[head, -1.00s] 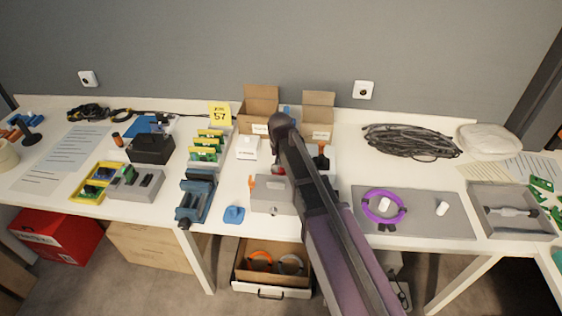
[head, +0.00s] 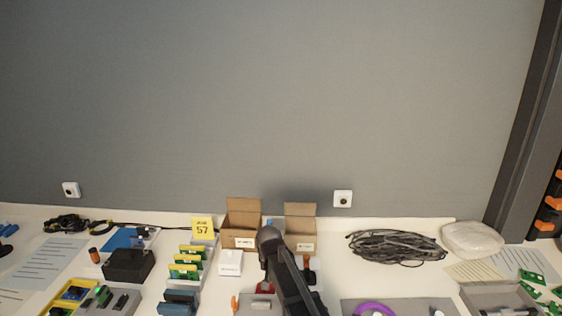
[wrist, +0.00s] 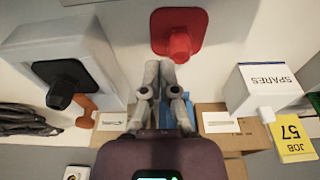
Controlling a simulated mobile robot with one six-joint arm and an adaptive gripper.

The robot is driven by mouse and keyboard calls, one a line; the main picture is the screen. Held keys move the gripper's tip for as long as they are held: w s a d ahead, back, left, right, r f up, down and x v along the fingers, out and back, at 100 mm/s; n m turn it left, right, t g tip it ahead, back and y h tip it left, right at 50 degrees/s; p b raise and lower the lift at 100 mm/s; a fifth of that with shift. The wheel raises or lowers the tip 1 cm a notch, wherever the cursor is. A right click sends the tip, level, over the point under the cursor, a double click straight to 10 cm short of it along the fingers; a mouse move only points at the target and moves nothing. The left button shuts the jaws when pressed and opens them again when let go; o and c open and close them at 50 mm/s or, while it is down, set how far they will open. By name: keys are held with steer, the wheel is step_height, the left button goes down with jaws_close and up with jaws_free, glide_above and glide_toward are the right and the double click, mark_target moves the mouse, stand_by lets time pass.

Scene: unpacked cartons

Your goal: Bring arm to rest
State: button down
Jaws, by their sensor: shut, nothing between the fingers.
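My gripper (wrist: 158,75) is at the middle of the wrist view, its two grey fingers side by side and shut with nothing between them. It is above the white worktable (wrist: 135,22). A red knob-like piece (wrist: 180,35) on the table is just beyond the fingertips in that view, and I cannot tell the gap. In the head view my dark arm reaches up from the bottom centre over the table, and the fingers are hidden there.
Two open cartons (head: 241,241) (head: 300,243) stand at the back. A white SPARES box (wrist: 265,85) and yellow JOB 57 card (wrist: 292,138) are close by. A grey block with a black knob (wrist: 65,82) flanks my gripper. Coiled cable (head: 397,246) lies right.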

steer(key=shift+g, duration=0.5)
steer(key=s+d+r+p, duration=0.1)
steer(key=s+d, duration=0.2)
steer(key=d, duration=0.1)
steer(key=s+d+r+p, duration=0.2)
steer(key=s+d, duration=0.1)
steer(key=d, duration=0.2)
steer(key=s+d+r+p, duration=0.2)
steer(key=s+d, duration=0.1)
steer(key=d, duration=0.1)
steer(key=shift+s+d+r, duration=0.2)
steer(key=shift+s+d, duration=0.05)
steer(key=shift+s, duration=0.05)
steer(key=s+d+r+p, duration=0.3)
steer(key=s+d, duration=0.4)
steer(key=s, duration=0.1)
steer(key=shift+d+n+g, duration=0.25)
steer(key=shift+n+g, duration=0.05)
steer(key=shift+g, duration=0.1)
